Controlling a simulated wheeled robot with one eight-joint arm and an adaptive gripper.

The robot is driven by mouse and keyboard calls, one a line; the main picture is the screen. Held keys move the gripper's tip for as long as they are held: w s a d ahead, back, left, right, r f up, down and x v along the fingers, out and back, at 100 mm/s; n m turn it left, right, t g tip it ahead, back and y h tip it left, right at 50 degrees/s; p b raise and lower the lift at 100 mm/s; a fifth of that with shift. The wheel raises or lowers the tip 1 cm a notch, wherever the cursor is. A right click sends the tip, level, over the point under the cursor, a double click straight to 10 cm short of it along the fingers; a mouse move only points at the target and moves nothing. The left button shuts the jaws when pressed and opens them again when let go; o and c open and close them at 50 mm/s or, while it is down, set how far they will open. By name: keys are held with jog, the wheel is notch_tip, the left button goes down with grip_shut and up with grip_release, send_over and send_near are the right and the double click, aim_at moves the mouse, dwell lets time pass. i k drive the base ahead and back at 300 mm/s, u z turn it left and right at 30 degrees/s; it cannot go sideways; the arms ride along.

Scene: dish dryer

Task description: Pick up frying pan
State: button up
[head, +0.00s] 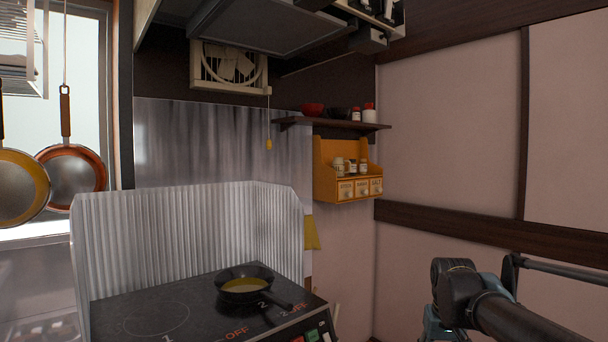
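A small black frying pan (245,297) sits upright on the right part of the black stove top (200,310). Yellowish liquid, which looks like oil, lies in it, and its dark handle points to the lower right. Two more frying pans hang at the left: an orange-red one (100,170) with a brown handle pointing up, and a yellow-rimmed one (39,184) cut by the left edge. Dark links of my arm show at the lower right, apart from all the pans. My gripper's fingers are not visible, so I see nothing of what they hold.
A corrugated metal splash guard (180,240) stands behind and left of the stove. An orange spice rack (335,188) and a dark shelf (340,125) with small containers are on the back wall. A range hood (265,25) hangs above. Free air lies between the stove and my arm.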

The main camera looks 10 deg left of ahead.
aim_at(243, 283)
jog(key=k, duration=0.5)
jog(key=u, duration=1.45)
jog(key=k, duration=0.4)
jog(key=z, duration=0.3)
jog(key=i, duration=0.5)
